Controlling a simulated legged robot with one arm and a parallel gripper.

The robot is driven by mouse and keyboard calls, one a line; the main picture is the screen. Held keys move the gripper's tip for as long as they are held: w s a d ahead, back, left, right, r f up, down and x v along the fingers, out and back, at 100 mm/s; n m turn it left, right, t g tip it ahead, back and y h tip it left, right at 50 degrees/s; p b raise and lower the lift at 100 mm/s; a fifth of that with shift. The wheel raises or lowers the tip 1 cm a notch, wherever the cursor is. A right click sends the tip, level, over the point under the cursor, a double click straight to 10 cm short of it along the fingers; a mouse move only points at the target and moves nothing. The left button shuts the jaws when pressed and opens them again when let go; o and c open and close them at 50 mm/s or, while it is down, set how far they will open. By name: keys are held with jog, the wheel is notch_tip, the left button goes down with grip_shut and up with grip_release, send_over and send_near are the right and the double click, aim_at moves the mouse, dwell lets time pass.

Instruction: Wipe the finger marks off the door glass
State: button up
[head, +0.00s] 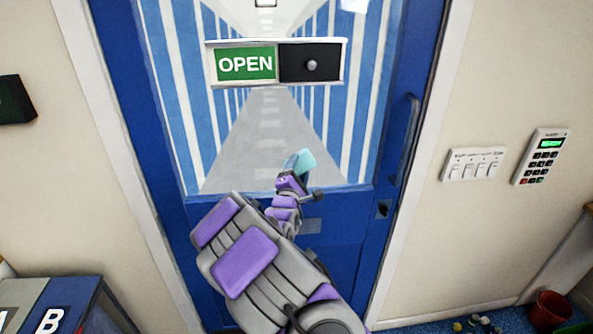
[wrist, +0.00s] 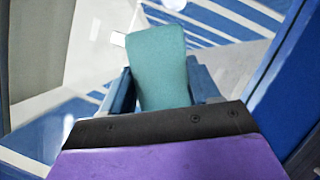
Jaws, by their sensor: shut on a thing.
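The door glass (head: 270,130) fills the upper part of the blue door (head: 330,260) in the head view. Blue and white stripes and a grey floor show in it. My gripper (head: 298,170) is in front of the lower middle of the glass. It is shut on a teal cloth or pad (head: 302,160), which also shows between the fingers in the wrist view (wrist: 158,65). I cannot tell whether the pad touches the glass. I cannot make out finger marks; a small whitish patch (wrist: 118,39) shows beside the pad in the wrist view.
A sign reading OPEN (head: 245,64) with a dark slider crosses the glass. A door handle (head: 408,135) is at the right edge. Switches (head: 473,164) and a keypad (head: 541,156) are on the right wall. A red bucket (head: 550,309) stands lower right.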

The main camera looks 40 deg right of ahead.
aim_at(309, 167)
jog(key=shift+d, duration=0.2)
jog(key=shift+w+a+r, duration=0.1)
jog(key=shift+w+a, duration=0.05)
jog(key=shift+w, duration=0.2)
jog(key=shift+w+d+p, duration=0.4)
jog(key=shift+w+p, duration=0.1)
jog(key=shift+p, duration=0.05)
jog(key=shift+s+d+p, duration=0.15)
jog(key=shift+s+d, duration=0.4)
jog(key=shift+d, duration=0.35)
jog(key=shift+s+d+p, duration=0.15)
jog(key=shift+s+d, duration=0.4)
jog(key=shift+d, duration=0.35)
jog(key=shift+w+a, duration=0.1)
jog(key=shift+a, duration=0.05)
jog(key=shift+w+a, duration=0.5)
jog(key=shift+a, duration=0.35)
jog(key=shift+w+a, duration=0.5)
jog(key=shift+a, duration=0.35)
jog(key=shift+s, duration=0.15)
